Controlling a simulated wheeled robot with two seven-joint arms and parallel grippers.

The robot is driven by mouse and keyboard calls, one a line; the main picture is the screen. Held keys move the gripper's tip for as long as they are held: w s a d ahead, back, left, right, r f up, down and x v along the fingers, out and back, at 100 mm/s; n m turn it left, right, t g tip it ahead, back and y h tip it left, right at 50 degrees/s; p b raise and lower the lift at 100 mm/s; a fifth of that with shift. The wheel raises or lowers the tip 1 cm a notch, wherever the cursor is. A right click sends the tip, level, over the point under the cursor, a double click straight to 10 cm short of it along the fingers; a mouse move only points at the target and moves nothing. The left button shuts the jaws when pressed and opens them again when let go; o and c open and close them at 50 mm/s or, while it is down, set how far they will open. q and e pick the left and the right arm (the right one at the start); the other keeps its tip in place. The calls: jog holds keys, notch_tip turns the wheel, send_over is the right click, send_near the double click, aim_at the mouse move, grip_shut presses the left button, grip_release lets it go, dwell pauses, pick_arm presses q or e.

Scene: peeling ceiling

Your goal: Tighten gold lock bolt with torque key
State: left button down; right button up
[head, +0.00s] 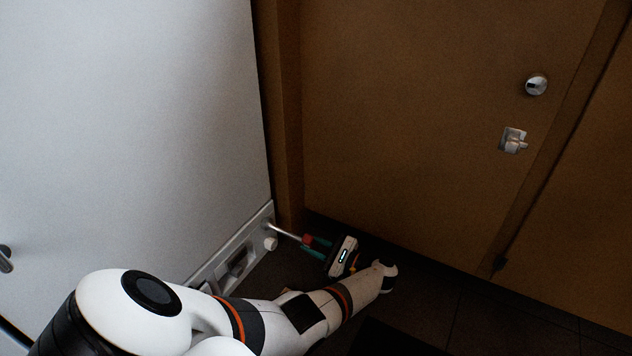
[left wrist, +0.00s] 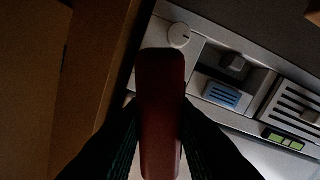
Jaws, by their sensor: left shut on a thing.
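My left gripper (head: 314,246) is shut on the red handle of the torque key (head: 307,239), low by the white cabinet. The key's thin metal shaft points up and left, and its tip meets or nearly meets the cabinet's grey base panel (head: 232,246). I cannot tell whether it touches. In the left wrist view the red handle of the key (left wrist: 161,110) stands between the dark fingers and hides the shaft and tip. I cannot make out a gold bolt in either view. My right gripper is not in view.
The base panel carries a round white knob (left wrist: 179,35), a blue part (left wrist: 222,95), a slotted grille (left wrist: 290,108) and a green display (left wrist: 283,139). A brown door (head: 420,120) with a silver knob (head: 536,85) and latch (head: 512,140) stands right. Dark floor lies below.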

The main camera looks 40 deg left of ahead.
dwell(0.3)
pick_arm(q)
jog(key=shift+r+m, duration=0.15)
jog(key=shift+m, duration=0.15)
jog(key=shift+w+d+m, duration=0.2)
jog(key=shift+d+m, duration=0.2)
jog(key=shift+d, duration=0.35)
jog(key=b+v, duration=0.1)
jog(key=v, duration=0.5)
